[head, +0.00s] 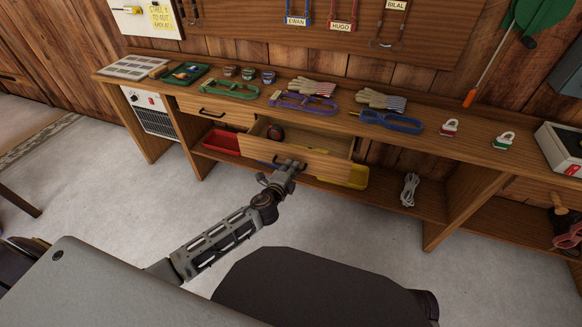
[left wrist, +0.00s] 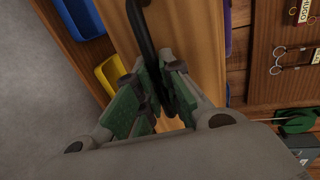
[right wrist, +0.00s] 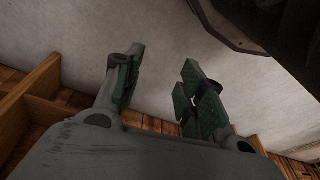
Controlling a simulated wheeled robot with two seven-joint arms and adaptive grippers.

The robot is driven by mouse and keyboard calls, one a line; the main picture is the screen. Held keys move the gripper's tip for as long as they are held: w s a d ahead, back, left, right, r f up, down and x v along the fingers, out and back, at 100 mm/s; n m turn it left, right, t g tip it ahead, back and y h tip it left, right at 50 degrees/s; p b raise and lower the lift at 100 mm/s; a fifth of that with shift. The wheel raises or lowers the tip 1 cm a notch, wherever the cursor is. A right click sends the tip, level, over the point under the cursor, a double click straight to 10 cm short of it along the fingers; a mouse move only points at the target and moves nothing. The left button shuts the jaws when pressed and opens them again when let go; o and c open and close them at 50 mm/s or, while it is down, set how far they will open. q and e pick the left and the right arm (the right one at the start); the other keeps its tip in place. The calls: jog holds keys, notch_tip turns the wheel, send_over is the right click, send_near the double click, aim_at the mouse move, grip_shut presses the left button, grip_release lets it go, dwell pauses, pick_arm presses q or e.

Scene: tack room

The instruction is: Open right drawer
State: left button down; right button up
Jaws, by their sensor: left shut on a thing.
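The right drawer (head: 322,165) is pulled out from under the bench top, and its inside shows. A dark red round thing (head: 276,133) lies in it at the left. My left gripper (head: 292,166) is at the drawer's front. In the left wrist view my left gripper (left wrist: 165,88) is shut on the black bar handle (left wrist: 140,28) of the wooden drawer front (left wrist: 195,45). The left drawer (head: 215,111) is shut. My right gripper (right wrist: 157,78) is open and empty in the right wrist view, away from the drawers; it does not show in the head view.
A red bin (head: 221,144) and a yellow bin (head: 355,177) sit below the drawers. The grey floor (head: 350,225) in front is clear.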

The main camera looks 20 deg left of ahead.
pick_arm(q)
jog(key=c, duration=1.5)
grip_release()
jog(key=shift+c, duration=0.2)
pick_arm(e)
jog(key=shift+s+f, duration=0.25)
jog(key=shift+s, duration=0.25)
pick_arm(q)
jog(key=shift+s, duration=0.15)
pick_arm(e)
jog(key=shift+w+r, duration=0.1)
jog(key=shift+w, duration=0.15)
pick_arm(q)
jog(key=shift+v, duration=5.85)
jog(key=shift+a, duration=0.1)
pick_arm(e)
jog(key=shift+r, duration=0.1)
